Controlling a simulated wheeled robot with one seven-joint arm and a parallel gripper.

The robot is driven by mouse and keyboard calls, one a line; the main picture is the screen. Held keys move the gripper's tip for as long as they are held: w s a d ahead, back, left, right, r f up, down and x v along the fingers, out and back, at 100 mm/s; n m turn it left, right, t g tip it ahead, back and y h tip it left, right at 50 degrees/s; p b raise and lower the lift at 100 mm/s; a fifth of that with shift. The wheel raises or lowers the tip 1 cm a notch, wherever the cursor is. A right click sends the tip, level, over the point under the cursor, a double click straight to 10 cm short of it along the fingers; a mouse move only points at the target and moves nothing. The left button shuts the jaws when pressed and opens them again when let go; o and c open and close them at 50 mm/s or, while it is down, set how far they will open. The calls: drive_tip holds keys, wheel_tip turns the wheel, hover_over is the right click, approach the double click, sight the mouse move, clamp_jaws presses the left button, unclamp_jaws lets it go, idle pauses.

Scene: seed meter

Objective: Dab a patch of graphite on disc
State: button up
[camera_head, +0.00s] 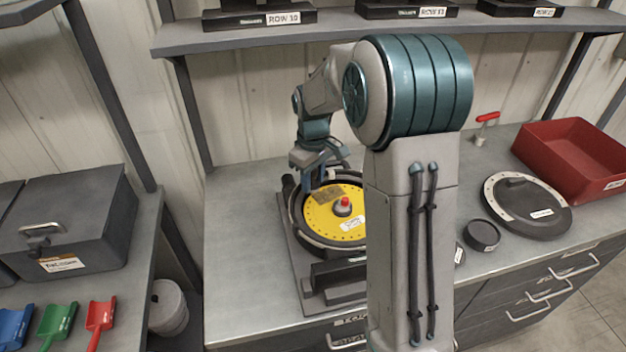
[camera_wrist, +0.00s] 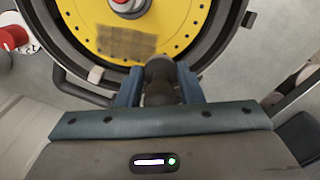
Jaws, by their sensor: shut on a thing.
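The yellow disc (camera_head: 320,214) with a ring of small holes lies in a dark round housing on the bench; it also shows in the wrist view (camera_wrist: 180,18). A grey, smudgy graphite patch (camera_head: 327,195) lies on its face, and it shows in the wrist view (camera_wrist: 127,40) between the red-capped hub (camera_wrist: 128,5) and the rim. My gripper (camera_head: 316,180) is at the disc's far left edge. In the wrist view my gripper (camera_wrist: 160,88) is shut on a dark, rounded dauber (camera_wrist: 159,70). Its head is near the disc's rim, beside the patch; whether it touches is unclear.
Right of my arm are a small dark round tin (camera_head: 482,236), a dark plate with a pale rim (camera_head: 527,207), a red bin (camera_head: 575,158) and a red-handled tool (camera_head: 486,128). A grey case (camera_head: 70,220) and coloured scoops stand left. A shelf (camera_head: 250,38) hangs above.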

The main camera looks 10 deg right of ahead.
drive_tip(key=shift+r, duration=0.65)
drive_tip(key=shift+r+p, duration=1.25)
drive_tip(key=shift+r, duration=0.3)
drive_tip(key=shift+f, duration=0.1)
